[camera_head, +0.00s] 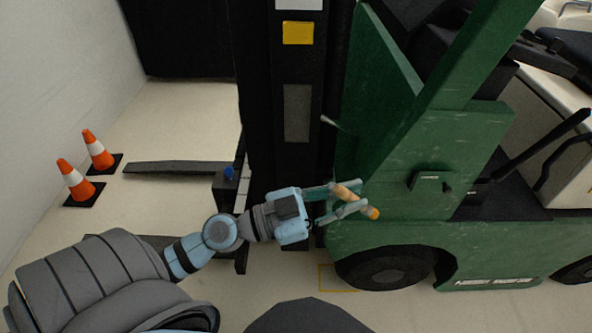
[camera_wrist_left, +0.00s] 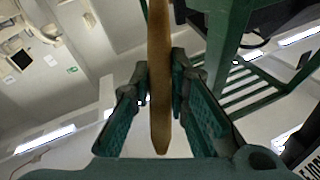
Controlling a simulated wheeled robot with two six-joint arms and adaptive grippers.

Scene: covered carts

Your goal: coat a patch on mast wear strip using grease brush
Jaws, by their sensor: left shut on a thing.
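The mast wear strip appears to be the grey upright patch (camera_head: 297,113) on the black forklift mast (camera_head: 262,90) in the head view. My left gripper (camera_head: 356,196) is shut on the grease brush, whose tan wooden handle (camera_head: 345,192) lies tilted across the fingers, with an orange end at lower right. The gripper is below and right of the grey patch, apart from it. In the left wrist view the brush handle (camera_wrist_left: 159,85) stands between the two green fingers of the left gripper (camera_wrist_left: 160,88). The bristles are not clearly visible. My right gripper is not in view.
The green forklift body (camera_head: 390,170) stands right of the mast. A fork (camera_head: 180,168) reaches left, with a small blue knob (camera_head: 229,172) near its base. Two orange-white cones (camera_head: 75,180) (camera_head: 98,150) stand at the left. Open floor (camera_head: 185,110) lies behind the fork.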

